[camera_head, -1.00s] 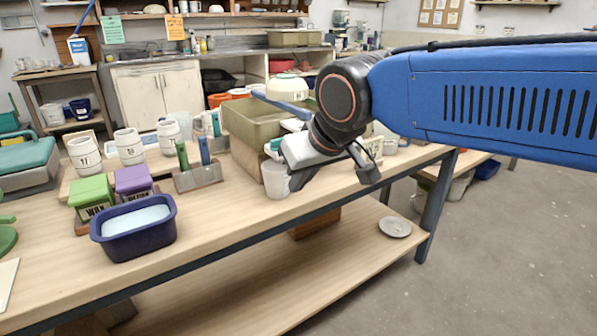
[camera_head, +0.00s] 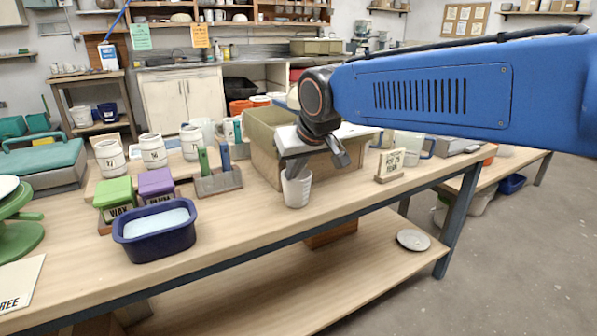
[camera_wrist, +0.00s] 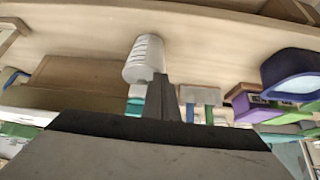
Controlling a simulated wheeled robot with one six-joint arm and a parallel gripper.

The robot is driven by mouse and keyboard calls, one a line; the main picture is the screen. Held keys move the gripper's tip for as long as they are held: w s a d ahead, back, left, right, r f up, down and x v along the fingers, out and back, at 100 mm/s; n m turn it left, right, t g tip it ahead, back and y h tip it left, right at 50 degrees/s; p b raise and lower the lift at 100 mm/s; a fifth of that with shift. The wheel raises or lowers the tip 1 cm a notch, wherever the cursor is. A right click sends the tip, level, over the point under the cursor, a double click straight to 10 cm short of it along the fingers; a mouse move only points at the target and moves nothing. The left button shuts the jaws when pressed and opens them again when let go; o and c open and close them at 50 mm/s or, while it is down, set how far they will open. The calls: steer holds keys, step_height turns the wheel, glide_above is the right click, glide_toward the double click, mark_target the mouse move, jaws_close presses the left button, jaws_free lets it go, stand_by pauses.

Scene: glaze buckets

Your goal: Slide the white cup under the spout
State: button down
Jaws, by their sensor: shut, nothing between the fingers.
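The white cup (camera_head: 297,190), with grey markings on its side, stands upright on the workbench in front of a tan bin. It also shows in the wrist view (camera_wrist: 143,60), just beyond the fingertips. My gripper (camera_head: 294,174) is shut and empty, its fingers at the cup's rim. In the wrist view the dark fingers (camera_wrist: 161,98) lie together and overlap the cup's end; I cannot tell whether they touch it. I cannot make out a spout in these frames; my gripper and wrist hide part of the area behind the cup.
The tan bin (camera_head: 263,155) stands behind the cup. A tool holder (camera_head: 218,182) is to its left, then a navy tub (camera_head: 155,238) of pale liquid. A small sign (camera_head: 390,166) stands to the right. The bench front beside the cup is clear.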

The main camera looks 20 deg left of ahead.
steer(key=shift+s+f, duration=0.1)
steer(key=shift+f, duration=0.25)
steer(key=shift+d+f, duration=0.1)
steer(key=shift+s+d, duration=0.55)
steer(key=shift+s, duration=0.05)
